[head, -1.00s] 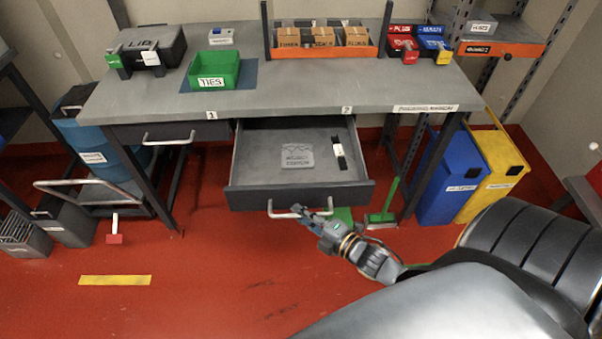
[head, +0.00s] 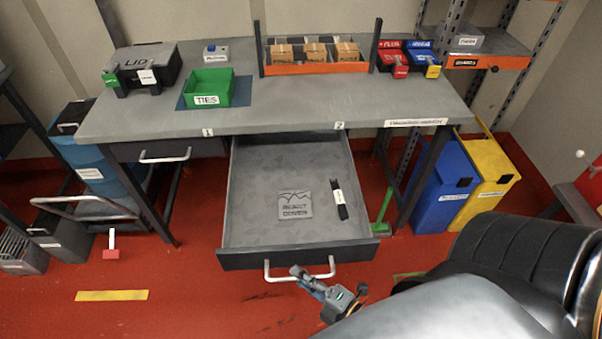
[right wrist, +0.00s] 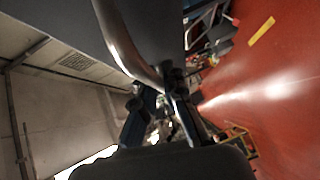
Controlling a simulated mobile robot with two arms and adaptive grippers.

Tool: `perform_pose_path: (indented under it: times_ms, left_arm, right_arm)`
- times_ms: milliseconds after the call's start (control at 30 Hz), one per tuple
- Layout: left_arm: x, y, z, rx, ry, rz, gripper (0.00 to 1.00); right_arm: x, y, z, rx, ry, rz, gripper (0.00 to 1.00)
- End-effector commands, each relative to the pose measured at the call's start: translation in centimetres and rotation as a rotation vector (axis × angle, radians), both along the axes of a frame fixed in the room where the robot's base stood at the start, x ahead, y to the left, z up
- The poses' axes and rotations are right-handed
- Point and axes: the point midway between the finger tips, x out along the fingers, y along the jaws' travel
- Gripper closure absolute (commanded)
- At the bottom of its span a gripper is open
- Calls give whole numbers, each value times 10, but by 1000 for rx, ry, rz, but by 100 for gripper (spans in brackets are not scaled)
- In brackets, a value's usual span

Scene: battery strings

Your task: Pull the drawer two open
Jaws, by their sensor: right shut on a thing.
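Drawer two (head: 262,188) is pulled well out from under the grey workbench, below the label "2". Its dark front panel (head: 345,253) carries a silver bar handle (head: 283,277). My right gripper (head: 303,277) is at this handle from the front, shut on it. In the right wrist view the handle (right wrist: 128,48) runs between the fingers of the gripper (right wrist: 160,103). A grey square plate (head: 294,205) and a black strip with a white label (head: 339,200) lie in the drawer. My left gripper is not in view.
Drawer one, with its handle (head: 165,156), is shut at the left. A green bin (head: 208,88), black lid box (head: 145,68) and orange rack (head: 315,67) stand on the bench (head: 300,115). Blue (head: 440,185) and yellow bins (head: 488,178) stand right. The red floor in front is mostly clear.

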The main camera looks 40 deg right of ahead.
Motion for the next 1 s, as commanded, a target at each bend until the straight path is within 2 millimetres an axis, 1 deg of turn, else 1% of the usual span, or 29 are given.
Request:
perform_pose_path:
  times_ms: [167, 200, 267, 300, 567, 667, 767, 1000]
  left_arm:
    - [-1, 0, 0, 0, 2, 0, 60]
    - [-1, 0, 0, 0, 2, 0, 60]
    - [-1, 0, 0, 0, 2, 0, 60]
    - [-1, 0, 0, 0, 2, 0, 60]
    - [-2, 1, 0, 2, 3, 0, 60]
    - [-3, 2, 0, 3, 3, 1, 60]
    - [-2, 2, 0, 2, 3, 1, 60]
    - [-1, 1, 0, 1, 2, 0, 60]
  right_arm:
    - [-1, 0, -1, -1, 3, 0, 100]
    - [-1, 0, -1, -1, 3, 0, 86]
    - [-1, 0, -1, -1, 3, 0, 74]
    - [0, 0, -1, 0, 2, 0, 66]
    - [0, 0, 0, 0, 1, 0, 66]
    - [-4, -1, 0, 0, 2, 0, 66]
    - [-15, -4, 1, 0, 3, -1, 66]
    - [-63, -16, 7, -1, 6, -1, 66]
